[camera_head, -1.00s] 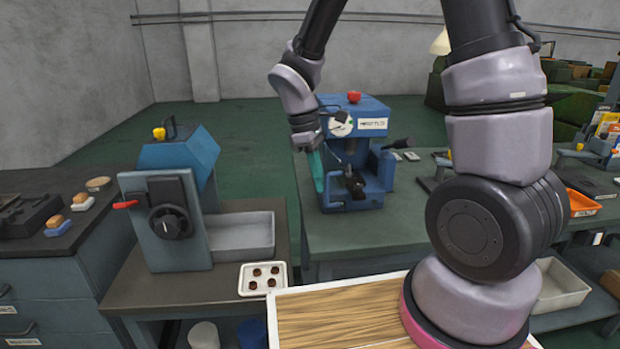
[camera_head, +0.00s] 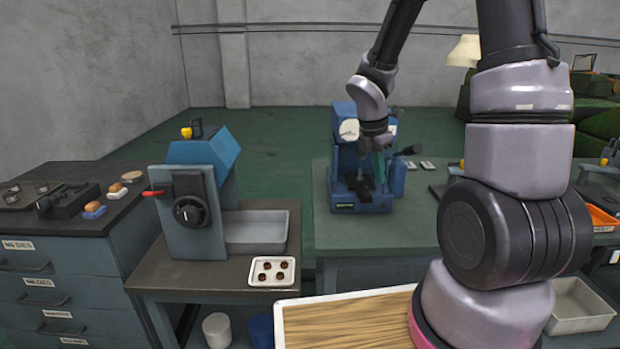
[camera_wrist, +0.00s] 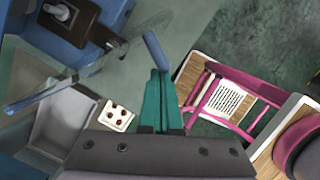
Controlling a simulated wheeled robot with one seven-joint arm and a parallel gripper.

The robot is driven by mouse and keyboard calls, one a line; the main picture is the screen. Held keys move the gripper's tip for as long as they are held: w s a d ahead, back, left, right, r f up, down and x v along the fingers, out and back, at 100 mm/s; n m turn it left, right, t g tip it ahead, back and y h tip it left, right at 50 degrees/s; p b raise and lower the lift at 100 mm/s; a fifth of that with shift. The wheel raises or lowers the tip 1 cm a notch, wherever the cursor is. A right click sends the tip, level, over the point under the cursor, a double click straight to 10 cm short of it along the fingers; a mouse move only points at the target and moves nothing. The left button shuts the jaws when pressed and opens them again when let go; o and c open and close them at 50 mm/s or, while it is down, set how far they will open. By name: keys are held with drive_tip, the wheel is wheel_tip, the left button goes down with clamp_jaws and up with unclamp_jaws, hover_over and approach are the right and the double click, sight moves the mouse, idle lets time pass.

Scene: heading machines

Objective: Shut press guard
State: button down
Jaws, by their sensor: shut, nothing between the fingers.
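The blue press (camera_head: 343,160) stands on the green-topped bench at the centre of the head view, partly hidden by my arm. Its blue body also shows at the upper left of the wrist view. In the wrist view a clear panel with blue edge bars, which looks like the guard (camera_wrist: 42,93), stretches in front of the press. One blue bar (camera_wrist: 155,50) lies right at my fingertips. My gripper (camera_head: 378,172) has teal fingers (camera_wrist: 156,75), shut and empty, in front of the right part of the press. I cannot tell whether they touch the bar. The guard's position is unclear in the head view.
A grey-blue machine (camera_head: 188,225) with a dial and red lever stands left on a lower bench, beside a grey tray (camera_head: 258,228) and a white dish (camera_head: 272,282) of small dark parts. A wood-topped surface (camera_head: 345,322) lies at the front. The bench left of the press is narrow but clear.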

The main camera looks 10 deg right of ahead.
sight(390, 158)
drive_tip(key=w+d+n+t, duration=0.1)
drive_tip(key=w+d+n, duration=0.3)
drive_tip(key=shift+w+d+y, duration=0.3)
drive_tip(key=shift+d, duration=0.05)
drive_tip(key=shift+w+d, duration=0.45)
drive_tip(key=shift+w, duration=0.4)
